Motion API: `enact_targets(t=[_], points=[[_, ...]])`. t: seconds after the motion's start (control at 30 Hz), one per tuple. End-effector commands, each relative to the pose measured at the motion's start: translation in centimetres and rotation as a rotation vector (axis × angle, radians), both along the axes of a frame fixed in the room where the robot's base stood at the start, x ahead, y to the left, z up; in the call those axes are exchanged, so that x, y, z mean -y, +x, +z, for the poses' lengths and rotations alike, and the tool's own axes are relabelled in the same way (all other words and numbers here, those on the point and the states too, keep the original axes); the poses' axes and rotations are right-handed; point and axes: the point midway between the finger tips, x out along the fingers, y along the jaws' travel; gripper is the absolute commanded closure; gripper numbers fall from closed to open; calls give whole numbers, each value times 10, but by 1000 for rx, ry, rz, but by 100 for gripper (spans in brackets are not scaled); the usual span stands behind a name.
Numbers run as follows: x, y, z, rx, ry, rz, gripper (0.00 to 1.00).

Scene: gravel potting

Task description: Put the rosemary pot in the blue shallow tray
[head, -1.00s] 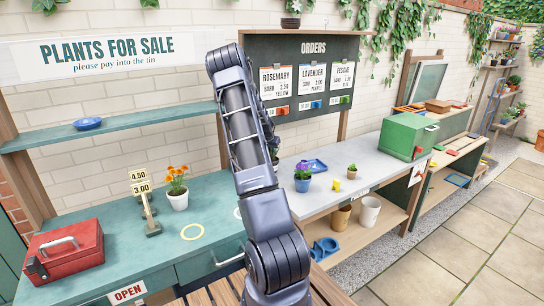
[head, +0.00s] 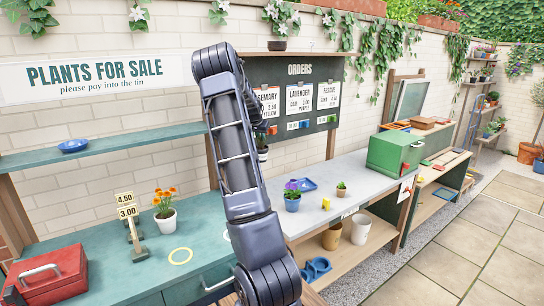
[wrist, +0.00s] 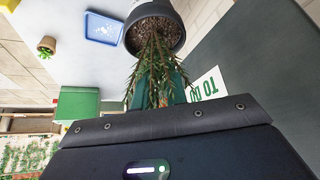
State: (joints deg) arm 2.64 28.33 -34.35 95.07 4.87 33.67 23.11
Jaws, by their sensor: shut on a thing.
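The rosemary pot (wrist: 158,12) is a dark grey pot with brown gravel and thin green sprigs, near the top of the wrist view. In the head view a part of it (head: 262,154) shows beside my arm, raised above the grey bench. My gripper (wrist: 157,70) is shut on this pot; its fingers are mostly hidden by the plant, and in the head view by my arm. The blue shallow tray (head: 303,184) lies on the grey bench at the back, right of my arm. It also shows in the wrist view (wrist: 103,28), with white marks inside it.
A blue pot with purple flowers (head: 292,202) stands just in front of the tray. A yellow object (head: 326,204) and a small terracotta pot (head: 341,190) stand to the right. A green box (head: 394,153) is at the bench's right end. Orange flowers (head: 165,215) stand on the teal counter.

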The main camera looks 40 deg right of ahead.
Motion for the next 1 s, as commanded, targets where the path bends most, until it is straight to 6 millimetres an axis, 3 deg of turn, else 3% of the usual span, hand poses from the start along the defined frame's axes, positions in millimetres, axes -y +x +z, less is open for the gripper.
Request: enact_targets(t=[0.17,0.7,0.83,1.0], points=[[32,-7,5,-2,-2,-35,100],[188,-59,10,-5,-4,-204,100],[214,-72,11,-5,-3,-234,100],[233,-82,11,-4,-2,-255,100]])
